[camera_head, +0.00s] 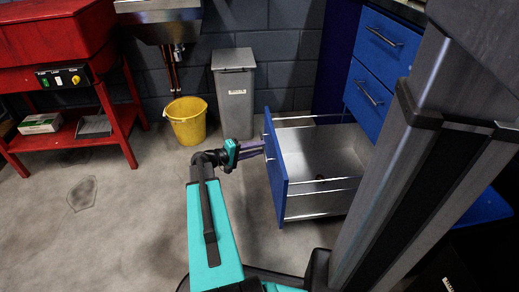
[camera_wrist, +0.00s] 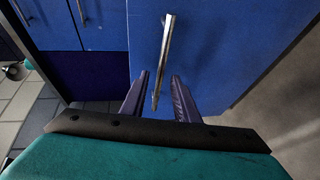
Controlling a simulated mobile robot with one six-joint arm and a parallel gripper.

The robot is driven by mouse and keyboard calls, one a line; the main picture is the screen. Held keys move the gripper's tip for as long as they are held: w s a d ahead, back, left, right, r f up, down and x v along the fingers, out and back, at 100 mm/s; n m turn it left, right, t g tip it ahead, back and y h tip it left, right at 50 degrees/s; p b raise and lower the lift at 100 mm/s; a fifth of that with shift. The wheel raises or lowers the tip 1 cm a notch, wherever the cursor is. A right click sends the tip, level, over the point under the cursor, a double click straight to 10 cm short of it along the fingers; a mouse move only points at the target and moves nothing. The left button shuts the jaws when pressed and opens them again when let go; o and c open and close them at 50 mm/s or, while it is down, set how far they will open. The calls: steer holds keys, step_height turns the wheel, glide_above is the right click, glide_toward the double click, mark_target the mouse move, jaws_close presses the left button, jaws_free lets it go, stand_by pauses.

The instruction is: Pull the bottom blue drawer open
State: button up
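The bottom blue drawer (camera_head: 277,172) stands pulled well out of the cabinet in the head view, with its pale metal inside showing. Its blue front fills the middle of the wrist view (camera_wrist: 215,50). My gripper (camera_head: 258,148) is at the outer face of that front. In the wrist view, the silver bar handle (camera_wrist: 166,45) runs between the two fingers of my gripper (camera_wrist: 160,86). The fingers are apart, with a visible gap on each side of the handle, so they are around it but not closed on it.
Two upper blue drawers (camera_head: 369,97) are shut. A grey bin (camera_head: 234,95) and a yellow bucket (camera_head: 187,121) stand by the back wall. A red parts washer (camera_head: 50,50) is at the left. The concrete floor left of the drawer is mostly clear.

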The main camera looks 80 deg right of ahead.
steer(key=p+v, duration=0.4)
steer(key=v, duration=0.8)
steer(key=shift+r, duration=0.15)
steer(key=shift+w+a, duration=0.1)
steer(key=shift+a, duration=0.05)
steer(key=w+a+r+n+t+h+p, duration=0.25)
steer(key=w+a+r+p, duration=0.25)
steer(key=w+a+p, duration=0.4)
steer(key=w+a+n+t+y+p, duration=0.2)
steer(key=w+a+n+t+p, duration=0.3)
steer(key=a+p, duration=0.6)
steer(key=s+a+f+n+y+p, duration=0.1)
steer(key=s+a+y+p, duration=0.2)
steer(key=a, duration=1)
steer(key=s+a+f+g+y+p, duration=0.1)
steer(key=s+a+y+p, duration=0.2)
steer(key=a, duration=1)
steer(key=s+a+f+n+y+p, duration=0.1)
steer(key=a+y+p, duration=0.4)
steer(key=a, duration=0.9)
steer(key=shift+s+f+n+y+p, duration=0.35)
steer(key=shift+s+f+p, duration=0.15)
steer(key=shift+s+p, duration=0.55)
